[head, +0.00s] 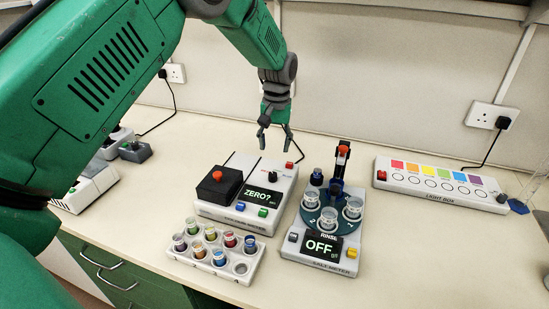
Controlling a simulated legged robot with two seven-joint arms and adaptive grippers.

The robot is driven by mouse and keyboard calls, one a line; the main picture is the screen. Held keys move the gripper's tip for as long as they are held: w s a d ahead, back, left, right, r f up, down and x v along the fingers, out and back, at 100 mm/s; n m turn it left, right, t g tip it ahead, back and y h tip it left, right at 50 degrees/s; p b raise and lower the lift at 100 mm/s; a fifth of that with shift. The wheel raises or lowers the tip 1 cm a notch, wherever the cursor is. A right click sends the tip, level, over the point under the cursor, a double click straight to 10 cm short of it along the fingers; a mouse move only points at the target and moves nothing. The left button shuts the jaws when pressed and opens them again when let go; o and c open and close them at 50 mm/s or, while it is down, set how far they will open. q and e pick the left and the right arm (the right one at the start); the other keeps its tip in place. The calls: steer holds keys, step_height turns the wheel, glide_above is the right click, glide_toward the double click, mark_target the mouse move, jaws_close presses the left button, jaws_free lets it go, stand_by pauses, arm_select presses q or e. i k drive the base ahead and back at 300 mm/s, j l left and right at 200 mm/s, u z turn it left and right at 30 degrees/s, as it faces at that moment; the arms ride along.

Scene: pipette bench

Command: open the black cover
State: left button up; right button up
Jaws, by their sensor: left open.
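The black cover (211,188) is a dark box-like lid with a red knob (217,175) on top. It sits shut on the left part of a white meter (203,211) whose screen reads "ZERO?". My left gripper (274,150) is open and empty, pointing down. It appears above and behind the meter, up and to the right of the cover, and apart from it. What is under the cover is hidden. My right gripper does not show.
A vial rack (250,279) stands in front of the meter. A light box (440,190) is farther right. Other devices (92,188) are at left. The front right bench is clear.

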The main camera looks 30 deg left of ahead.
mark_target(226, 181)
steer(key=k, duration=1)
